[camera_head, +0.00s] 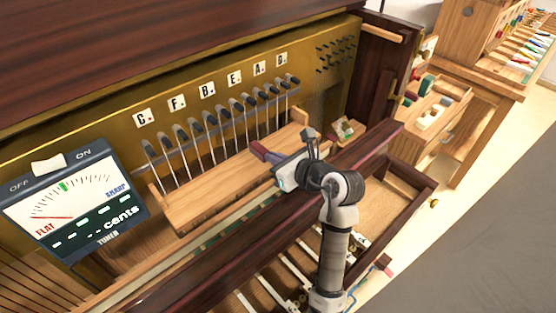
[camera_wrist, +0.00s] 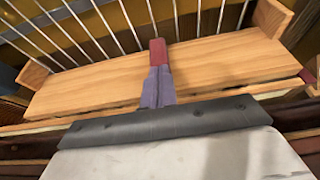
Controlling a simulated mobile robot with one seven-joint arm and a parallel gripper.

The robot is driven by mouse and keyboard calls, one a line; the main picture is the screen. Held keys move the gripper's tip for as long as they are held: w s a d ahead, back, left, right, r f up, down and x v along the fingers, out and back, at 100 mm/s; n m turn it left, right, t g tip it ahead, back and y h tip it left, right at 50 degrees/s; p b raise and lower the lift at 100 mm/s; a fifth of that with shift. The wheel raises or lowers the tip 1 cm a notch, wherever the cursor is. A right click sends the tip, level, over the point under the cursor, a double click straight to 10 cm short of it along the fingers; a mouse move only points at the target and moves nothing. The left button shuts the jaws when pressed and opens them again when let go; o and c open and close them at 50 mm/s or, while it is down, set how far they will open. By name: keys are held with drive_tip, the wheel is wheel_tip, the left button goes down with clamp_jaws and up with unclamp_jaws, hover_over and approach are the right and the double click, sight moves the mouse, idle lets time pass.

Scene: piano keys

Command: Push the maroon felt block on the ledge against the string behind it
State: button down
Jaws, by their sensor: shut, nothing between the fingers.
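The maroon felt block (camera_wrist: 158,50) stands on the wooden ledge (camera_wrist: 230,62) at its back edge, in front of the metal strings. It also shows in the head view (camera_head: 258,149), near the ledge's right end. My gripper (camera_wrist: 158,74) has its purple-grey fingers shut together, with nothing between them. Their tips are right at the near side of the block and seem to touch it. In the head view my gripper (camera_head: 274,159) reaches over the ledge from the right. A string (camera_wrist: 176,20) rises just behind the block; I cannot tell whether they touch.
Wooden end cheeks (camera_wrist: 272,18) close the ledge on both sides. A dark rail (camera_head: 235,240) runs in front of the ledge. The ledge left of the block is bare.

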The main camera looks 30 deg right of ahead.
drive_tip(key=shift+w+a, duration=0.15)
drive_tip(key=shift+w, duration=0.8)
drive_tip(key=f+b+v, duration=0.1)
drive_tip(key=b+v, duration=0.2)
drive_tip(key=v, duration=0.5)
drive_tip(key=shift+s, duration=0.3)
drive_tip(key=shift+f, duration=0.2)
